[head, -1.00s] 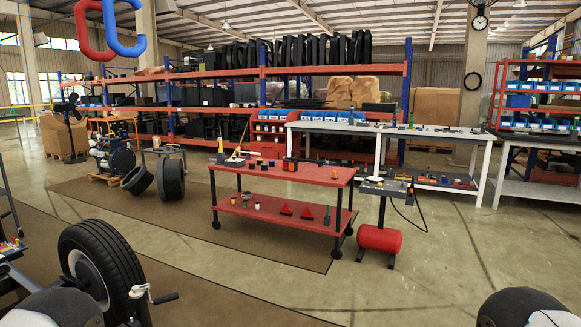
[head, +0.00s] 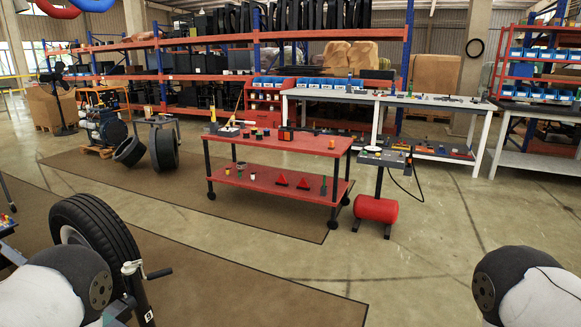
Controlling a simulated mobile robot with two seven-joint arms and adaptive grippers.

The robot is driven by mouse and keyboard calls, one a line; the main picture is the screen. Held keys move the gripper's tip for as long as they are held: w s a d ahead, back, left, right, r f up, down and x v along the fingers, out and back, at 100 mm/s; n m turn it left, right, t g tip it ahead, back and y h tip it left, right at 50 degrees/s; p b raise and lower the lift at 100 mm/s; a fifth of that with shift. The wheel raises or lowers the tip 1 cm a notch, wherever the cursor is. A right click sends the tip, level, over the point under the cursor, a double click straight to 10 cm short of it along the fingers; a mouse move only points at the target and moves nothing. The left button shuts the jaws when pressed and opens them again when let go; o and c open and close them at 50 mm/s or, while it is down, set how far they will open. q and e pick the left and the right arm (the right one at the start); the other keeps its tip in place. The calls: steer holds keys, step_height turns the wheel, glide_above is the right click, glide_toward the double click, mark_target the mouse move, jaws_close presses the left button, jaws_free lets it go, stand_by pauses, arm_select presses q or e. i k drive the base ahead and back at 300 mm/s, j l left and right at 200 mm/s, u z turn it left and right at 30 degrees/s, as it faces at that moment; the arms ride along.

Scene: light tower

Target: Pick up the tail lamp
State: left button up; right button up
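A small dark block with red and orange faces (head: 287,134) stands on the top of the red cart (head: 240,140), right of its middle. It looks like the tail lamp, but it is too small to be sure. Two red triangular pieces lie on the cart's lower shelf, the left one (head: 281,181) and the right one (head: 303,184). Rounded parts of my two arms show at the bottom left and bottom right corners. Neither gripper is in view, and the cart is well ahead of me.
A tyre on a stand (head: 92,240) is close at the left. A small stand with a red tank (head: 375,209) is right of the cart. A white workbench (head: 430,103) and shelving are behind. The floor between me and the cart is clear.

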mark_target(287, 134)
steer(key=i, duration=2.35)
